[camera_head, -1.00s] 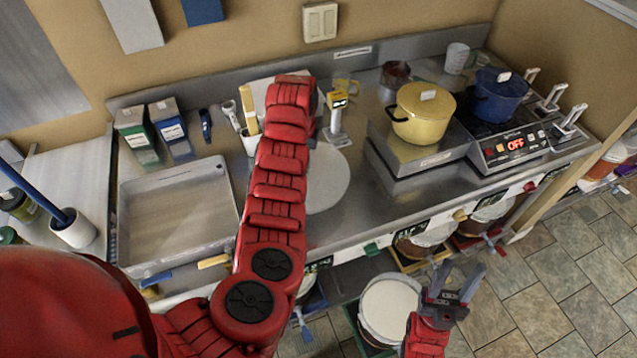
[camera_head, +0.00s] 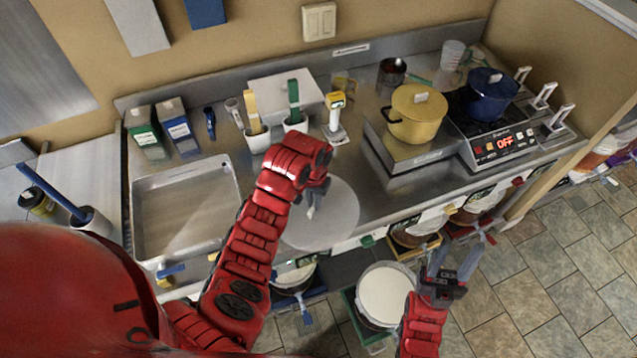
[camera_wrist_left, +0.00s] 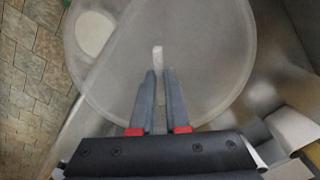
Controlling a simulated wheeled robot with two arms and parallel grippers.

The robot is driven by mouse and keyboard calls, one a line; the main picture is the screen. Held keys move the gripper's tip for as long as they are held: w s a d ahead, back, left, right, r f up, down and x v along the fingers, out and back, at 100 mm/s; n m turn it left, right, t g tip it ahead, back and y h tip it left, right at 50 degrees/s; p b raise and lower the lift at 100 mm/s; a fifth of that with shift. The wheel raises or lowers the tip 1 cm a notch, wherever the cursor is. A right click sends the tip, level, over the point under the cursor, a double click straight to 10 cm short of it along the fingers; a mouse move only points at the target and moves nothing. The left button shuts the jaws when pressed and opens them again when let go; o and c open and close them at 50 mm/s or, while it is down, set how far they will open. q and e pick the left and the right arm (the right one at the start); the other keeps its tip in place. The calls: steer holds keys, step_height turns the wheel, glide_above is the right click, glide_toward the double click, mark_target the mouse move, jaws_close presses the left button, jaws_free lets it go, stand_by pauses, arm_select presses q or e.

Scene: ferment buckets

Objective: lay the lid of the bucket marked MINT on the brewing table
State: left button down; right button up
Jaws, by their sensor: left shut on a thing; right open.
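A round, translucent grey lid (camera_head: 335,225) with a small pale knob shows in the head view at the front part of the brewing table (camera_head: 365,205). My left gripper (camera_head: 313,208) is shut on the lid's knob. In the left wrist view the lid (camera_wrist_left: 215,60) spreads flat under the fingers (camera_wrist_left: 158,75), the knob between their tips. I cannot tell whether the lid touches the table; part of it overlaps the table's front edge in view. An uncovered bucket (camera_head: 385,295) with pale contents stands below, in front of the table. No MINT mark is readable. My right gripper (camera_head: 455,258) is open and empty beside that bucket.
A steel tray (camera_head: 187,264) lies left of the lid. White cups of tools (camera_head: 257,140) and a yellow-topped device (camera_head: 335,118) stand behind. A yellow pot (camera_head: 416,115) and a blue pot (camera_head: 488,98) stand right. Other buckets sit under the table.

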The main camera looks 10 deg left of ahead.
arm_select(q)
steer(key=w+b, duration=0.2)
steer(key=w, duration=0.1)
steer(key=w+b, duration=0.3)
steer(key=w+a+f+b, duration=0.1)
steer(key=w+b, duration=0.1)
steer(key=w, duration=0.1)
steer(key=shift+w, duration=0.1)
steer(key=shift+w+a+b, duration=0.1)
steer(key=shift+w+b, duration=0.35)
steer(key=shift+w, duration=0.25)
step_height(320, 180, down, 2)
steer(key=shift+f+p, duration=0.2)
steer(key=shift+p, duration=1)
steer(key=shift+f, duration=0.55)
steer(key=shift+f, duration=0.1)
steer(key=c, duration=1.3)
jaws_free()
steer(key=o, duration=0.4)
